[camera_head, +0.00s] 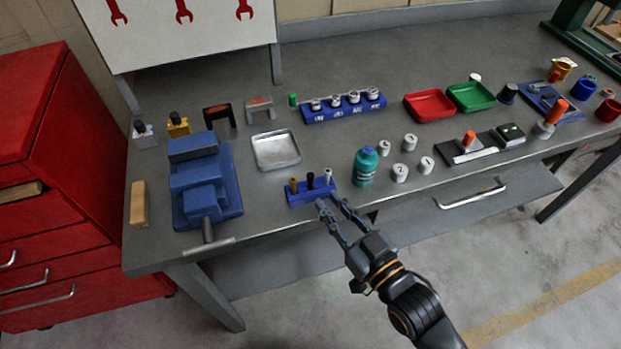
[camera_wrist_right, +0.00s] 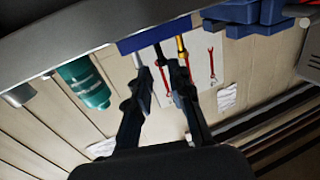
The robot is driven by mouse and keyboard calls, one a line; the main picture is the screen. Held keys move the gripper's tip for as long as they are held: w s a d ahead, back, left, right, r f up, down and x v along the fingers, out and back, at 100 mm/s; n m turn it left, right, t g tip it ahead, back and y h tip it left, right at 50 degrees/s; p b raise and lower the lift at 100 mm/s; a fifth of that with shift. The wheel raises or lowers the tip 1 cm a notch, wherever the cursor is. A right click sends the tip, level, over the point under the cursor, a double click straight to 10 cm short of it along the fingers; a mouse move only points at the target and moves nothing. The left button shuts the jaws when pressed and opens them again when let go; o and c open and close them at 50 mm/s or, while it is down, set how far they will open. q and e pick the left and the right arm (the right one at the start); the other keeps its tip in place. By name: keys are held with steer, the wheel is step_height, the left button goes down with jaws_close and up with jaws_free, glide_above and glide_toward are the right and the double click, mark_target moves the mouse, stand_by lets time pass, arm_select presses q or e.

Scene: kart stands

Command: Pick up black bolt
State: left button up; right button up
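The black bolt (camera_head: 310,181) stands upright in the middle of a small blue holder (camera_head: 313,195) near the table's front edge. A brass bolt (camera_head: 293,186) stands to its left and a white bolt (camera_head: 327,176) to its right. My right gripper (camera_head: 328,201) is open, with its fingertips just in front of the holder's right part. In the right wrist view, the picture is upside down; the open fingers (camera_wrist_right: 159,78) point toward the holder (camera_wrist_right: 150,38), and the black bolt (camera_wrist_right: 159,52) shows roughly between them. No contact with the bolt can be made out. My left gripper is not in view.
A teal bottle (camera_head: 365,167) stands just right of the holder, with several white cylinders beyond. A blue vise (camera_head: 200,185) stands to the left. A metal tray (camera_head: 276,150) lies behind.

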mark_target(312, 183)
steer(key=p+x, duration=0.1)
steer(key=x, duration=0.4)
steer(key=shift+w+a, duration=0.15)
steer(key=shift+w, duration=0.05)
jaws_close()
